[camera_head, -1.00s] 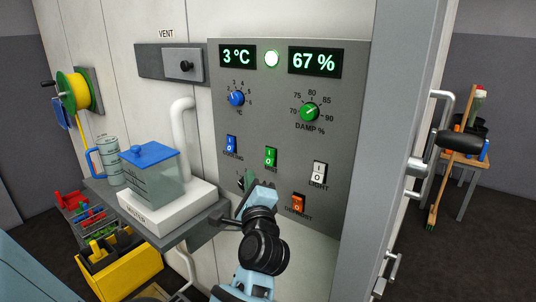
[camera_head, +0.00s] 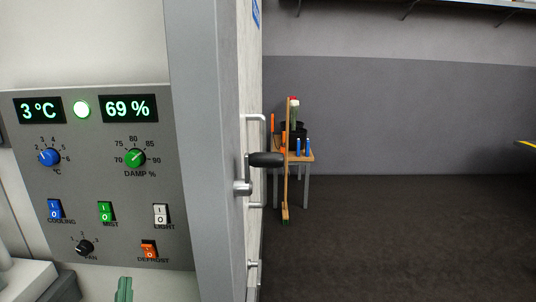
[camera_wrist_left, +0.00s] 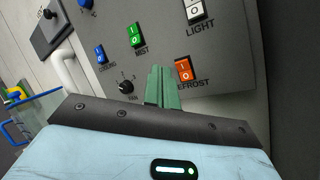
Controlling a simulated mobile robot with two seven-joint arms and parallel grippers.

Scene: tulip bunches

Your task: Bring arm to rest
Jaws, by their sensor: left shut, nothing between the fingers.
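My left gripper (camera_head: 124,289) shows only as green fingertips at the bottom edge of the head view, below the grey control panel (camera_head: 105,180). In the left wrist view its two green fingers (camera_wrist_left: 160,87) are shut together with nothing between them. They overlap the lower part of the panel in that view, between the black fan knob (camera_wrist_left: 126,87) and the orange defrost switch (camera_wrist_left: 184,71). I cannot tell the gap to the panel. The rest of the left arm is out of the head view. My right gripper is not in view.
The displays read 3 °C (camera_head: 38,109) and 69 % (camera_head: 128,108), beside a lit lamp (camera_head: 82,109). A small wooden table (camera_head: 300,156) with tools and a broom stands beyond. Dark floor is clear at right.

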